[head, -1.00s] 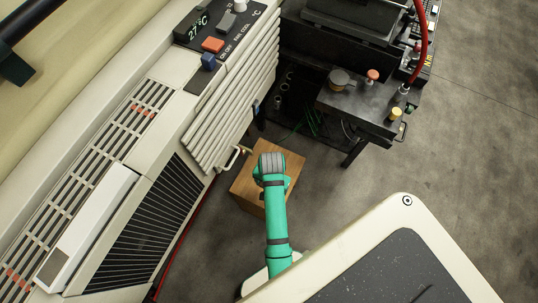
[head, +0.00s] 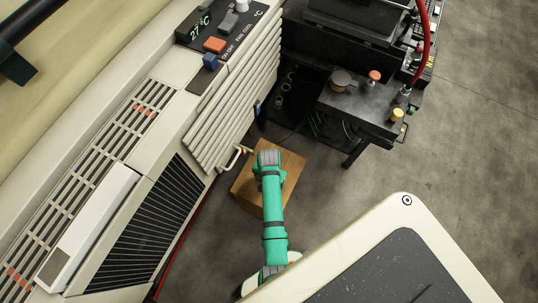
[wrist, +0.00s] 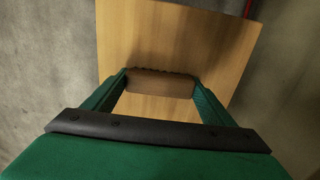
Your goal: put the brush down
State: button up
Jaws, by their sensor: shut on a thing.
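In the wrist view my gripper (wrist: 161,85) is shut on the brush (wrist: 161,84), a brown wooden block with a wavy dark edge along its far side. The brush lies crosswise between the two green fingers. Below it is the flat top of a light wooden box (wrist: 190,45); I cannot tell whether the brush touches it. In the head view the wooden box (head: 291,178) stands on the floor, and my green arm reaches over it. The brush and fingertips are hidden there behind my arm.
A large beige machine (head: 115,205) with grilles and a handle stands left of the box. A dark bench (head: 365,108) with several small knobbed items is behind and to the right. A red cable (head: 185,235) runs along the machine's foot. Grey floor (head: 460,150) is clear at right.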

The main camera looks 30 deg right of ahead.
jog(key=shift+f, duration=0.1)
jog(key=shift+f, duration=0.15)
jog(key=o, duration=0.9)
jog(key=shift+s+d, duration=0.1)
